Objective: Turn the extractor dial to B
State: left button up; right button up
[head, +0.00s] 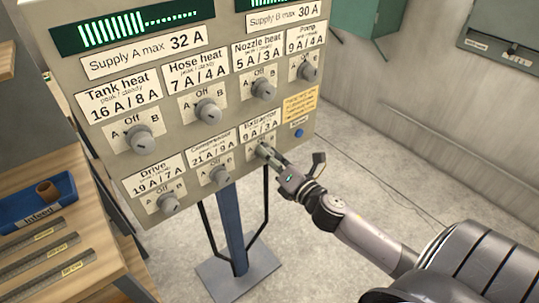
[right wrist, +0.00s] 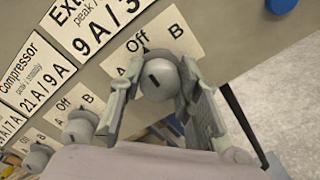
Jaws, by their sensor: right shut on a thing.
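The extractor dial (head: 263,149) is a grey round knob at the lower right of the grey panel, under the label "Extractor 9 A / 3 A". My right gripper (head: 268,154) is shut on this dial. In the right wrist view the dial (right wrist: 162,79) sits between the two fingers of the right gripper (right wrist: 155,84), one on each side. A short dark mark shows on the knob's face. "Off" and "B" are readable on the plate (right wrist: 150,40) above it; the "A" is partly hidden by a finger. I cannot tell for sure which letter the mark points to. My left gripper is not in view.
The compressor dial (head: 219,174) is close on the left, the drive dial (head: 168,203) further left, and the nozzle heat dial (head: 263,89) above. A blue button (head: 299,133) is on the right. A blue infeed tray (head: 33,209) stands on a wooden bench at left.

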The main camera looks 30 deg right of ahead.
jog(key=m+p, duration=0.1)
jog(key=m, duration=0.3)
jog(key=shift+d+r+p, duration=0.1)
jog(key=shift+r+p, duration=0.05)
jog(key=shift+p, duration=0.15)
jog(key=shift+m+p, duration=0.85)
jog(key=shift+m, duration=0.95)
jog(key=o, duration=1.1)
jog(key=shift+w, duration=0.15)
jog(key=shift+o, duration=0.2)
jog(key=shift+f, duration=0.2)
jog(key=shift+s, duration=0.35)
jog(key=s, duration=1.1)
jog(key=shift+s+d+r, duration=0.15)
jog(key=shift+s+d, duration=0.05)
jog(key=shift+d, duration=0.1)
